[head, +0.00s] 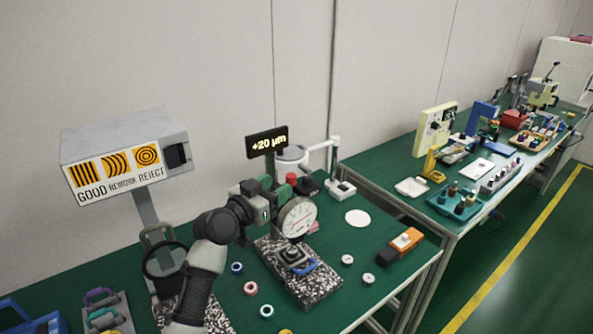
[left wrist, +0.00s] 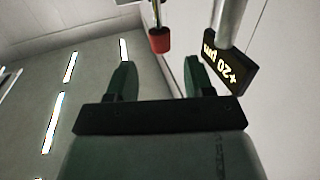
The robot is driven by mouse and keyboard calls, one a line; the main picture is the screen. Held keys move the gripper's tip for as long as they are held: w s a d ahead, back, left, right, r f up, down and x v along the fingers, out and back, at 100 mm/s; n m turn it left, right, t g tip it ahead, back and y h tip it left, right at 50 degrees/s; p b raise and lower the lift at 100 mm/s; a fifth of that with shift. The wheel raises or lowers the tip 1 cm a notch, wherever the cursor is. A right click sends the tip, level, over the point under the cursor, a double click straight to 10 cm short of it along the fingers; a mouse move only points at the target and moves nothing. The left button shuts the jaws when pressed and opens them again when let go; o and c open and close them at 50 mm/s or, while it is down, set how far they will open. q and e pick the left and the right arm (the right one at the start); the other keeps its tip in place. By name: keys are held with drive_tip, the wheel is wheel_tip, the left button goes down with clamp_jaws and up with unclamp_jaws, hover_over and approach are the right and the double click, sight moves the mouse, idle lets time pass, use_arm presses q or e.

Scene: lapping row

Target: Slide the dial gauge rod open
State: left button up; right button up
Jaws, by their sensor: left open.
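The dial gauge (head: 298,217) has a round white face and stands over a speckled stone block (head: 322,284) on the green bench. My left gripper (head: 276,190) is beside the top of the gauge, its arm covering part of the stand. In the left wrist view its two green fingers (left wrist: 160,80) are apart with nothing between them. A red cap (left wrist: 159,40) on a thin rod shows beyond the fingertips, nearer the left finger; I cannot tell its exact distance. A red cap (head: 291,178) also shows near the gauge top in the head view. My right gripper is out of view.
A "+20 µm" sign (head: 267,140) stands behind the gauge and also shows close to the right finger (left wrist: 217,62). A GOOD/REWORK/REJECT box (head: 125,155) stands left. Small rings, an orange block (head: 401,246) and a white disc (head: 358,218) lie on the bench.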

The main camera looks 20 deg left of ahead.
sight(295, 175)
use_arm(q)
drive_tip(key=x, duration=0.6)
drive_tip(key=shift+w+f+p, duration=0.1)
drive_tip(key=shift+w+p, duration=0.1)
drive_tip(key=shift+p, duration=0.2)
drive_tip(key=shift+w+d, duration=0.3)
drive_tip(key=shift+w, duration=0.3)
drive_tip(key=shift+w+d, duration=0.1)
drive_tip(key=shift+w, duration=0.15)
use_arm(e)
drive_tip(key=shift+w+d+r, duration=0.2)
drive_tip(key=shift+w+r, duration=0.25)
drive_tip(key=shift+r, duration=0.2)
use_arm(q)
drive_tip(key=shift+c, duration=0.4)
use_arm(e)
drive_tip(key=shift+s, duration=0.1)
